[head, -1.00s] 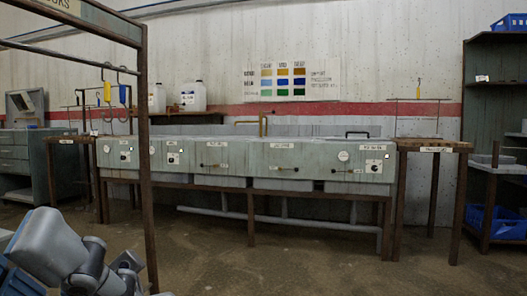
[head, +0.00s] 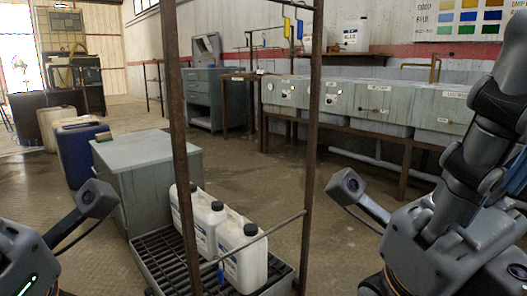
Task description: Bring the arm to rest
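In the head view, part of my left arm (head: 22,262) shows at the lower left edge. My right arm (head: 480,150) stands folded, with its links bent, along the right edge. No fingers of either gripper show in the frame, so what they hold, if anything, is hidden. A rusty upright metal frame (head: 313,110) stands in front of me, between the two arms. A thin crossbar (head: 262,237) runs low between its posts.
White jugs (head: 243,255) stand on a black slatted tray (head: 160,262) behind the frame. A grey cabinet (head: 150,165), a blue drum (head: 80,150) and a pale drum (head: 57,122) are at left. A row of grey tanks (head: 345,100) lines the wall. Open floor lies in the middle.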

